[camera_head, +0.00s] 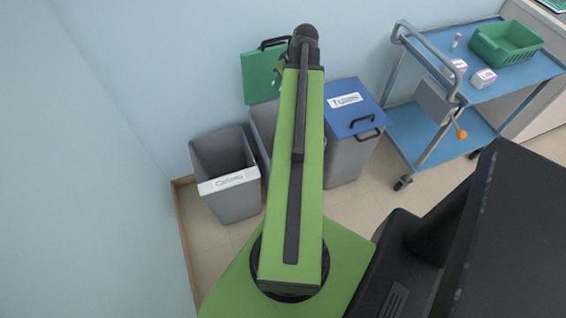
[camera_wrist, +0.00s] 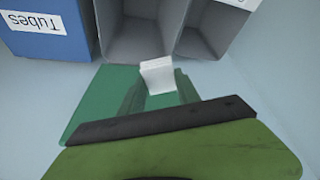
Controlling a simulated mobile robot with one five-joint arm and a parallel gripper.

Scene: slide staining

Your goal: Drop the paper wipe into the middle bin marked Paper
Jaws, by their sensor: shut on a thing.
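The white paper wipe (camera_wrist: 157,74) is held between the fingertips of my gripper (camera_wrist: 160,88) in the wrist view. The wipe shows against the opening of the middle grey bin (camera_wrist: 138,38), near that bin's raised green lid (camera_wrist: 85,108). In the head view the middle bin (camera_head: 263,122) is mostly hidden behind my arm, and its green lid (camera_head: 256,76) stands open against the wall. My gripper and the wipe are largely hidden there by the arm. The middle bin's label is not visible. I cannot tell how high the wipe is above the rim.
An open grey bin with a white label (camera_head: 226,172) stands at the left. At the right stands a bin with a closed blue lid (camera_head: 352,108), labelled Tubes (camera_wrist: 35,24) in the wrist view. A blue trolley (camera_head: 430,128) with a green basket (camera_head: 505,43) is further right.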

